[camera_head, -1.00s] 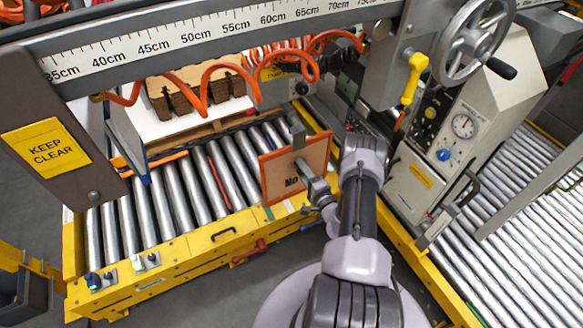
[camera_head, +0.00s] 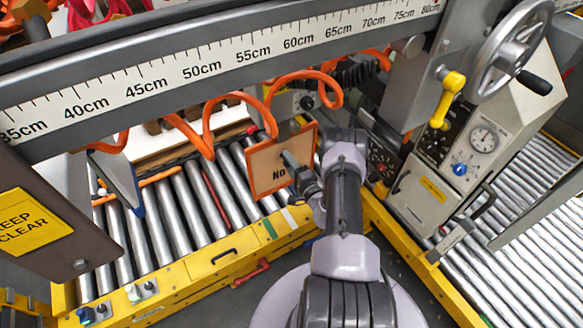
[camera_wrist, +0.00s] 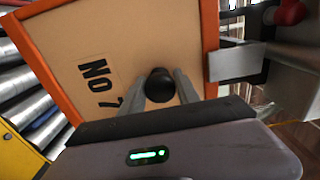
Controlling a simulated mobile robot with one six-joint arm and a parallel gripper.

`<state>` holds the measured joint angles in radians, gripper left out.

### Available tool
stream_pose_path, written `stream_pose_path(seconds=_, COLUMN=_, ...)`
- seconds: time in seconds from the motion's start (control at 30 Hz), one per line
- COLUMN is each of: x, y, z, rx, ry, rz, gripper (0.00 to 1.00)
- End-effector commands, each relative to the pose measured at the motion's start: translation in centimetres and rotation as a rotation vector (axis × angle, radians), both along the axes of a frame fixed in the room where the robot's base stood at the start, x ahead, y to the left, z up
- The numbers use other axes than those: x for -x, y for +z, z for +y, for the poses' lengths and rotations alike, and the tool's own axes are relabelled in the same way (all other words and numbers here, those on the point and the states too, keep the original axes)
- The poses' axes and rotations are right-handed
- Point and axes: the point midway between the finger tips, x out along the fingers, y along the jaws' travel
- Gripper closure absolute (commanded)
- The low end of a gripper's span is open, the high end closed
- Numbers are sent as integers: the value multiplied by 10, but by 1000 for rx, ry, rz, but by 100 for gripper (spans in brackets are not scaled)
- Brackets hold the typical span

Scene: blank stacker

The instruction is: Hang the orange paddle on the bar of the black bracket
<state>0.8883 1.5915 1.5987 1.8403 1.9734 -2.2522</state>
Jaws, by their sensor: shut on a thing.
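The orange paddle (camera_head: 262,165) is a tan board with an orange rim and black "NO" lettering. It is held upright, slightly tilted, above the rollers. In the wrist view, the paddle (camera_wrist: 110,35) fills the upper left. My gripper (camera_wrist: 160,88) is shut on the round black knob (camera_wrist: 159,85) on the board's face. In the head view, my gripper (camera_head: 292,166) reaches the paddle from the right. A flat grey metal piece (camera_wrist: 232,62) is at the board's right edge, against dark parts. I cannot tell whether these dark parts are the black bracket, or whether they touch the paddle.
A ruler beam (camera_head: 225,60) crosses above, with an orange coiled hose (camera_head: 270,100) hanging close to the paddle. The control box (camera_head: 445,165) stands to the right. The roller conveyor (camera_head: 165,215) with a yellow frame lies below. A red knob (camera_wrist: 290,12) is at upper right.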

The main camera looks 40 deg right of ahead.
Motion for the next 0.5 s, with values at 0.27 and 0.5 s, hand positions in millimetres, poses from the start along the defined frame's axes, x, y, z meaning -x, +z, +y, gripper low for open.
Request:
stream_pose_path(seconds=0.27, x=-26, y=1, z=-7, rx=3, ry=0, rz=-5, gripper=100)
stream_pose_path(seconds=0.5, x=-48, y=1, z=-12, rx=3, ry=0, rz=-5, gripper=100)
